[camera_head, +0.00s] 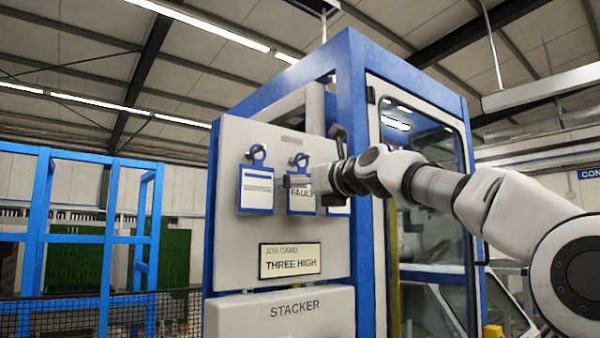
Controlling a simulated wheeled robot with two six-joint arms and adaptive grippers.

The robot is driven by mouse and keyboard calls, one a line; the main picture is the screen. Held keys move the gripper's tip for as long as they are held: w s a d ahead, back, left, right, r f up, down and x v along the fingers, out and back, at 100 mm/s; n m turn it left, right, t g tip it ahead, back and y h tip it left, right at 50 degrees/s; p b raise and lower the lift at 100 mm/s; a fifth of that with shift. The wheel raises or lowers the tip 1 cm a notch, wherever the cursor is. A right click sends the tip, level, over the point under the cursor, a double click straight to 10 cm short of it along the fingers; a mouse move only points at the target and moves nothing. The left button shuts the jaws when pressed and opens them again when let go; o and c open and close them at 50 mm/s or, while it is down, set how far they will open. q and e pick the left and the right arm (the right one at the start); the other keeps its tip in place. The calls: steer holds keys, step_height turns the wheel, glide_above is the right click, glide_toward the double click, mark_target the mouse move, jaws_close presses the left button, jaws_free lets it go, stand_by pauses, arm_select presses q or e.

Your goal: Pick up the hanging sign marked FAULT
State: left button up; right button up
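The hanging sign marked FAULT (301,203) is a white card with a blue border. It hangs from a dark round hook (299,160) on the grey panel of the blue-framed cabinet. My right gripper (290,182) reaches in from the right, its fingers pointing left across the sign's upper part. They hide part of the card and the last letters of its word. Whether the fingers touch the sign, or are open or shut, I cannot tell from this angle. My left gripper is not in view.
Another blue-bordered sign (256,189) hangs to the left. A third sign (339,210) is mostly hidden behind my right gripper. Below are a THREE HIGH job card (290,261) and a STACKER plate (295,309). A glazed door (455,150) stands close behind my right arm.

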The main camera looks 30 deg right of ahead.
steer(key=shift+s+r, duration=0.1)
steer(key=shift+s, duration=0.3)
steer(key=shift+w, duration=0.1)
steer(key=c, duration=0.9)
steer(key=shift+w, duration=0.15)
steer(key=shift+c, duration=1)
